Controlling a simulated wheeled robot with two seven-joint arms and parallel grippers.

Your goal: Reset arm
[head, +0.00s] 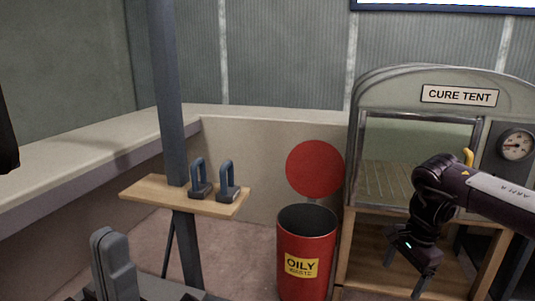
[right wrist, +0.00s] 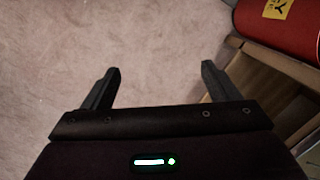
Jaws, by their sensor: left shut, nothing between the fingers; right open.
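My right arm comes in from the right in the head view, in front of the cure tent. My right gripper (head: 404,274) points down, open and empty, in front of the tent's lower wooden shelf. In the right wrist view its two fingers (right wrist: 160,70) stand wide apart with only floor between them. A dark rounded piece, perhaps part of my left arm, shows at the left edge of the head view. No left fingers can be made out.
A red oily waste bin (head: 306,262) stands left of my right gripper, its lid disc behind it. The cure tent (head: 459,97) has a glass front and a gauge. Two blue-handled tools (head: 213,182) stand on a wooden shelf (head: 160,196) by a post. Carpet between is clear.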

